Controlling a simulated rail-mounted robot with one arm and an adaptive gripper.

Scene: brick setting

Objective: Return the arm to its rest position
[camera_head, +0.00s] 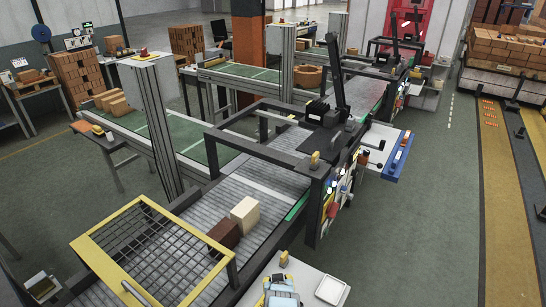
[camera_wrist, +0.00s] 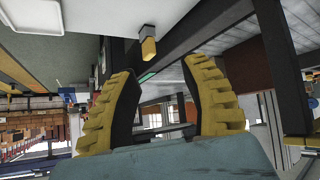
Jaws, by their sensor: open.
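My gripper (camera_wrist: 160,68) shows in the wrist view with two ridged yellow fingers spread wide and a worn teal body below them. Nothing is between the fingers. In the head view, a light blue part with yellow, which looks like my gripper (camera_head: 281,291), is at the bottom edge, over or beside the pale table. It is partly cut off by the frame. A dark brown brick (camera_head: 224,233) and a cream brick (camera_head: 245,213) sit side by side on the roller conveyor (camera_head: 218,205), apart from my gripper.
A yellow-framed mesh guard (camera_head: 152,240) stands left of the bricks. A dark machine frame (camera_head: 262,140) spans the conveyor. A white tray (camera_head: 331,290) and a small yellow-topped post (camera_head: 284,258) are close to my gripper. The green floor (camera_head: 440,210) at right is clear.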

